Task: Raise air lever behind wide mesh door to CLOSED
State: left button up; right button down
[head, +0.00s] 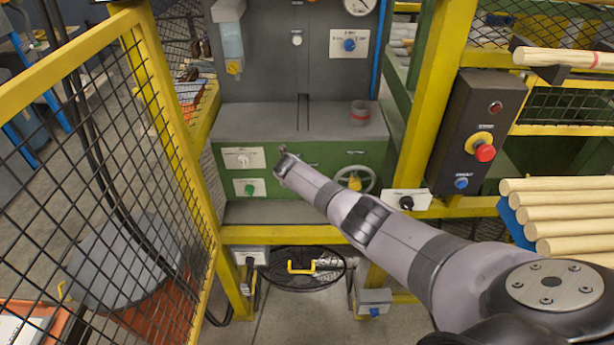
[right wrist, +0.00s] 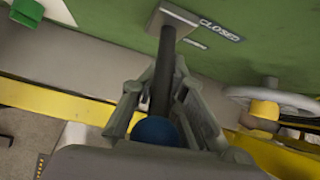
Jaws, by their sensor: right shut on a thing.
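The wide mesh door (head: 130,15) stands swung open at the left, with a yellow frame and black mesh. Past it, my right gripper (head: 285,158) reaches the green panel (head: 318,160) of the machine. In the right wrist view, the air lever (right wrist: 166,75) is a dark rod with a blue knob (right wrist: 155,131), running out from a pale mount on the panel. My right gripper (right wrist: 160,100) is shut on it, fingers on either side. A CLOSED label (right wrist: 219,30) sits beside the mount. In the head view my gripper and arm hide the lever. My left gripper is out of view.
A handwheel (head: 355,179) with a yellow hub is right of my gripper. A green knob (head: 249,189) and a white knob plate (head: 243,159) are left. A yellow post (head: 425,95) and a control box with a red button (head: 485,153) stand near my arm.

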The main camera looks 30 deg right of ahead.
jog(key=shift+a+r+g+y+b, duration=0.1)
jog(key=shift+r+g+y+b, duration=0.3)
jog(key=shift+g, duration=0.3)
jog(key=shift+w+r, duration=0.15)
jog(key=shift+w, duration=0.05)
jog(key=c, duration=2)
grip_release()
jog(key=shift+c, duration=0.2)
jog(key=o, duration=0.4)
jog(key=shift+s, duration=0.1)
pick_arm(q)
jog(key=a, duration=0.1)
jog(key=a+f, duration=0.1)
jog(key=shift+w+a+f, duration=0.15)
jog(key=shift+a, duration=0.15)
pick_arm(e)
jog(key=shift+o, duration=0.2)
